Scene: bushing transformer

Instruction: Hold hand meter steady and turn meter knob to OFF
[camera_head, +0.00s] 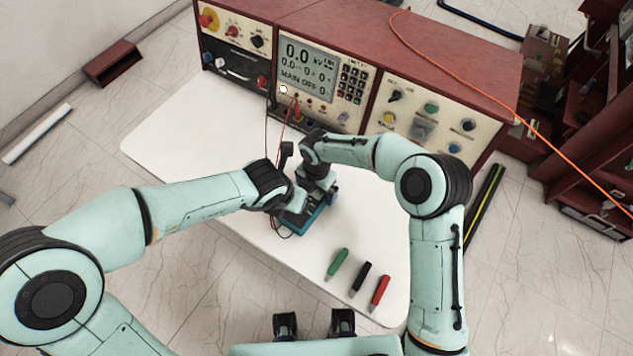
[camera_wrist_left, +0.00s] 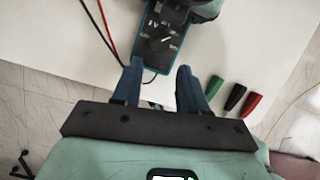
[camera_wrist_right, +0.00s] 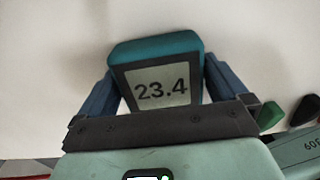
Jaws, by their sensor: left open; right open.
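The hand meter (camera_head: 308,219) is a teal-cased device on the white table, largely covered by my arms in the head view. In the right wrist view its display end (camera_wrist_right: 160,88) reads 23.4. My right gripper (camera_wrist_right: 158,72) is open, with a finger on each side of that end; I cannot tell whether they touch it. In the left wrist view the meter's dark face (camera_wrist_left: 163,35) shows at the top, with its knob area partly hidden. My left gripper (camera_wrist_left: 157,72) is open and empty, its fingertips pointing toward the meter's lower end.
A red test console (camera_head: 325,85) stands at the back of the white table (camera_head: 180,135). Red and black leads (camera_head: 283,135) run to the meter. Green (camera_head: 337,262), black (camera_head: 360,279) and red (camera_head: 380,292) pieces lie at the front right. The table's left side is clear.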

